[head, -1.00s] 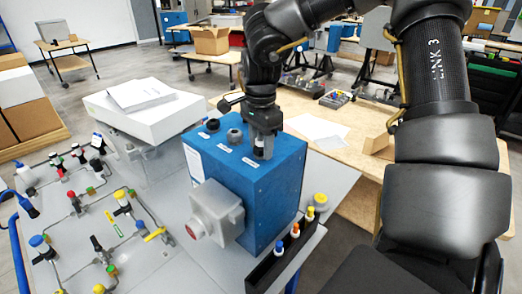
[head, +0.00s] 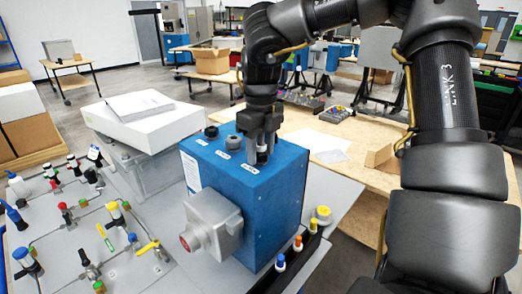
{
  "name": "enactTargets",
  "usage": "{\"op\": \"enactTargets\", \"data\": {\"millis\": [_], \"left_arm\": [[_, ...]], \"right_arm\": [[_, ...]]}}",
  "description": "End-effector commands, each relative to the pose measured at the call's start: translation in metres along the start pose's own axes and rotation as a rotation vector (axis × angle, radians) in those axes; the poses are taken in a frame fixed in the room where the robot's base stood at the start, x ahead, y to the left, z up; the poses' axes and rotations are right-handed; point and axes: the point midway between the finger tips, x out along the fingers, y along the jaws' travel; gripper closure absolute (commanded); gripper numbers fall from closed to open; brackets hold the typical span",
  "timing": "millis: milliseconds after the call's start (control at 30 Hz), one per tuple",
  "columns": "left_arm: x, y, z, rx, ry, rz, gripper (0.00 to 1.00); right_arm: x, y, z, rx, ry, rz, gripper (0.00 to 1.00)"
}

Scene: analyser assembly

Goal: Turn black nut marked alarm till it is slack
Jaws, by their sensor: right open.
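The labels are too small to read, so I cannot tell which says alarm. The far-left nut (head: 211,132) and the middle nut (head: 233,142) are uncovered. My right gripper (head: 261,158) points down over the third nut (head: 262,157), at the right end of the row. Its jaws are open, with a finger on either side of that nut; I cannot tell whether they touch it. My left gripper is not in view.
A grey housing with a red button (head: 212,222) sticks out of the box's front. A white case (head: 145,125) stands behind left. Tubing with coloured valves (head: 115,215) covers the left panel. A black strip with coloured plugs (head: 298,244) lies right of the box.

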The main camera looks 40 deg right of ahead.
Motion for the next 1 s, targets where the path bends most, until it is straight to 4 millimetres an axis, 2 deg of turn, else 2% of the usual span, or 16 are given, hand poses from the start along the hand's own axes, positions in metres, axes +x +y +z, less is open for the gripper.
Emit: {"op": "enactTargets", "data": {"millis": [67,300,367,567,767,1000], "left_arm": [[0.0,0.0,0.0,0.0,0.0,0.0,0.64],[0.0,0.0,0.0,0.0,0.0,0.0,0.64],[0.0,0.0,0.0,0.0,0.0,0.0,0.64],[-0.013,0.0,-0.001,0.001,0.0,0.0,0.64],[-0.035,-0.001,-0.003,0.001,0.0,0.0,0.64],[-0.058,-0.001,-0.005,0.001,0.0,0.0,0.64]], "right_arm": [[0.0,0.0,0.0,-0.001,0.0,0.0,0.57],[0.0,0.0,0.0,-0.003,0.0,0.0,0.89],[0.0,0.0,0.0,-0.003,0.0,0.0,0.95],[-0.004,0.0,0.0,-0.097,0.001,-0.001,0.95],[-0.005,0.0,0.0,-0.357,0.003,0.0,0.95],[-0.004,0.0,0.0,-0.766,0.003,0.001,0.95]]}}
